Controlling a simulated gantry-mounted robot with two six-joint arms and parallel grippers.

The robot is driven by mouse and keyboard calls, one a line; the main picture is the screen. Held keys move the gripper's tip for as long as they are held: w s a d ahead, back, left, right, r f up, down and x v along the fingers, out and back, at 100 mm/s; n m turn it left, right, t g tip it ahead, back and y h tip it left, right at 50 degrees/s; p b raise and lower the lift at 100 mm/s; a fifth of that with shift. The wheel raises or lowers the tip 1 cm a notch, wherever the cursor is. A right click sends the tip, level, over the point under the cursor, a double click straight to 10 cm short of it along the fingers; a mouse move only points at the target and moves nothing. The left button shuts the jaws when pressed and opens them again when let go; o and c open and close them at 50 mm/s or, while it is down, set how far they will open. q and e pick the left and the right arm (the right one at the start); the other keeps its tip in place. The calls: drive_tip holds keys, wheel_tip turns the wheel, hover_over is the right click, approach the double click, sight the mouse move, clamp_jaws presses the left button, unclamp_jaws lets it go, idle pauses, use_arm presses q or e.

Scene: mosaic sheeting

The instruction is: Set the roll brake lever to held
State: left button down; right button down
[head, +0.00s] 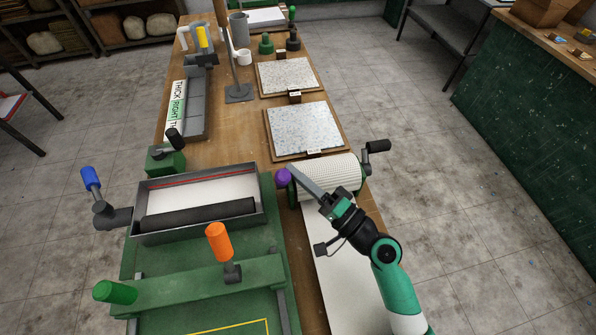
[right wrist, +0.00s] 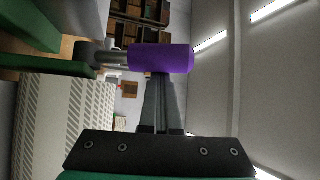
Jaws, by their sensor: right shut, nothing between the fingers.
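The brake lever shows as a purple handle (head: 284,178) at the left end of the white textured roll (head: 335,174) in the head view. In the right wrist view the purple handle (right wrist: 162,58) lies across the picture on a short grey arm, just beyond my fingertips. My right gripper (head: 292,170) is shut and empty, its closed fingers reaching over the roll to the handle. The closed fingers of my right gripper (right wrist: 158,80) also show in the wrist view, against or very near the handle; contact is unclear. My left gripper is out of view.
A black crank handle (head: 377,146) sticks out at the roll's right end. A grey tray (head: 266,205) with a black roller stands left of the lever. An orange handle (head: 218,241) rises from the green bed. Speckled sheets (head: 303,128) lie on boards behind.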

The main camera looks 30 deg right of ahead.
drive_tip(key=b+v, duration=0.1)
drive_tip(key=v, duration=1)
drive_tip(key=shift+s, duration=0.25)
drive_tip(key=shift+d, duration=0.1)
